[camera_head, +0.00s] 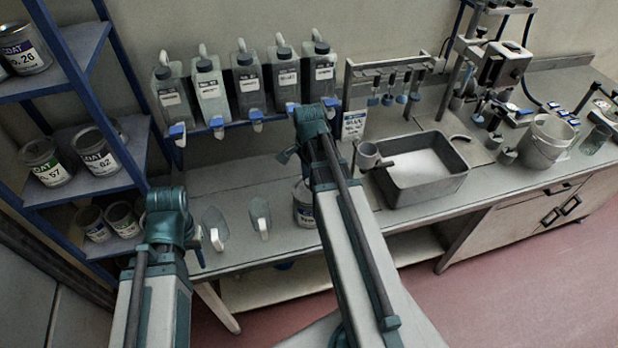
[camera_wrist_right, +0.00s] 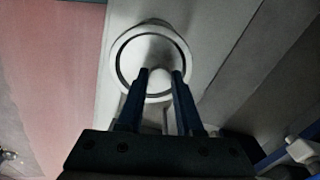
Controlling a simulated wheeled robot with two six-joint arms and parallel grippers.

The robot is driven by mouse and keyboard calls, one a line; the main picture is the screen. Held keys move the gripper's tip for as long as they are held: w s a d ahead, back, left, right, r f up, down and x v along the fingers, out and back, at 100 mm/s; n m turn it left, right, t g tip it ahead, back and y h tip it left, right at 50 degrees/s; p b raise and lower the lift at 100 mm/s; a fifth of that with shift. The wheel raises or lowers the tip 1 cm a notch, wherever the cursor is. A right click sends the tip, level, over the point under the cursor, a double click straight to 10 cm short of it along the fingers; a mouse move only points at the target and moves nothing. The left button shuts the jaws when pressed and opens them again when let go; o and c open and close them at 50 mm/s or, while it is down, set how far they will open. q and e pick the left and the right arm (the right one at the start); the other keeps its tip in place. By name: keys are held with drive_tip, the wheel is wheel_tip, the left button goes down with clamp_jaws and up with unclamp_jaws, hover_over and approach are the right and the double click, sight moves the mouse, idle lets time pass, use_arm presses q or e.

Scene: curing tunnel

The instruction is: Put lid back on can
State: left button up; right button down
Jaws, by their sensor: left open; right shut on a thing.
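A can with a label (camera_head: 304,205) stands on the bench in the head view, partly hidden behind my right arm. In the right wrist view my right gripper (camera_wrist_right: 158,76) is shut on the pale knob of a round lid (camera_wrist_right: 146,52). A dark ring runs around the lid inside a pale outer rim; I cannot tell whether the lid is seated on the can or held just above it. My right gripper is hidden in the head view. My left gripper (camera_head: 197,250) is low at the left, mostly behind its own wrist, open and apart from the can.
Two clear scoops (camera_head: 214,226) (camera_head: 260,215) stand on the bench left of the can. A grey tub (camera_head: 464,178) is right of my right arm. Several jugs (camera_head: 247,85) line the back rail. A blue rack (camera_head: 62,60) with cans stands at the left.

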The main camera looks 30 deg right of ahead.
unclamp_jaws()
idle(0.5)
drive_tip(key=shift+r, duration=0.15)
drive_tip(key=shift+r+p, duration=3.1)
drive_tip(key=shift+p, duration=0.15)
drive_tip(key=shift+r+p, duration=0.3)
drive_tip(key=shift+c, duration=0.3)
